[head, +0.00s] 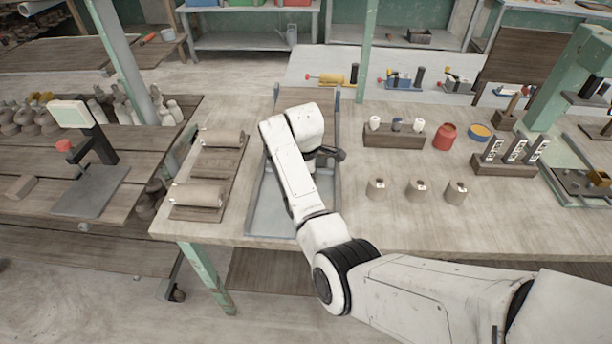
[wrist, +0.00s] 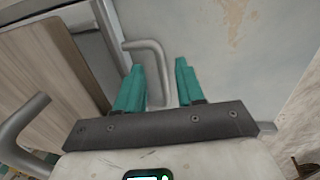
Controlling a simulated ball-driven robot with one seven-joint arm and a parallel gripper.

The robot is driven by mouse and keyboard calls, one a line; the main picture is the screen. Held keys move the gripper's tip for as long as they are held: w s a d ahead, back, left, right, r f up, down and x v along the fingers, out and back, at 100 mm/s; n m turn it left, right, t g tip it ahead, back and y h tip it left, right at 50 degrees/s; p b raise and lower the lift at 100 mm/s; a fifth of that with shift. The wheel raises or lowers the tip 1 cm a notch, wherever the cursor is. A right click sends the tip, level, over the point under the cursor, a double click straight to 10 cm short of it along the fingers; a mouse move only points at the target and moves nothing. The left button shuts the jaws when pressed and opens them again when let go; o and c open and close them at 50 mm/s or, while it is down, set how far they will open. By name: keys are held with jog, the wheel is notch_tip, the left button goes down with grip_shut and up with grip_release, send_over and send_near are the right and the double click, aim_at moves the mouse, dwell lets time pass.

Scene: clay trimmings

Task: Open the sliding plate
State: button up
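The sliding plate is a flat grey panel (head: 268,212) between rails on the wooden table in the head view, partly hidden under my arm. In the wrist view a pale grey, worn plate surface (wrist: 225,40) fills the upper right. A grey bent-bar handle (wrist: 152,48) stands in front of my gripper (wrist: 159,66). Its teal fingers are apart, and part of the handle shows in the gap between them. I cannot tell whether they touch it. In the head view my fingers are hidden by the arm.
A second grey bar (wrist: 22,122) curves close to my gripper's left side. Clay rolls on boards (head: 200,195) lie left of the plate. Small clay pots (head: 418,188) and a wooden block with bottles (head: 394,137) stand to the right. The table's front right is clear.

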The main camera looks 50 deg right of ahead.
jog(key=shift+d+f, duration=0.1)
jog(key=shift+f, duration=0.55)
jog(key=shift+c, duration=0.5)
grip_shut()
